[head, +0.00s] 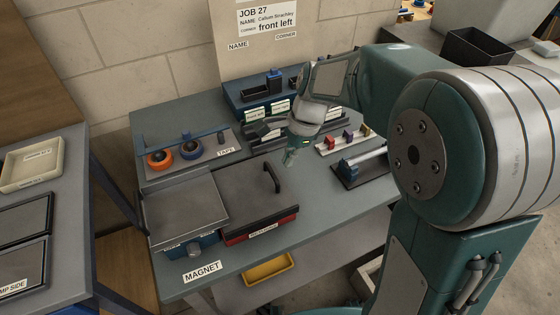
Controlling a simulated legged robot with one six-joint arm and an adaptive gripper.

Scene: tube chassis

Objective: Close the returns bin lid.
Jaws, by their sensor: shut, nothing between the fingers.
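The returns bin (262,231) is a red box near the front edge of the grey table, with a white label on its front that is too small to read surely. Its dark lid (245,200) lies over the top of the box and looks flat. A black arched handle (272,176) stands on the lid's right part. I cannot tell whether a thin gap is left under the lid. My gripper (289,158) is shut and empty, pointing down above the table, behind and a little right of the handle, apart from it in the picture.
A blue box with a grey top (182,212) stands directly left of the bin. Tape rolls (190,148) sit behind it. A blue rack (262,92) stands at the back. Small blocks on trays (348,136) lie to the right. Bare table shows right of the bin.

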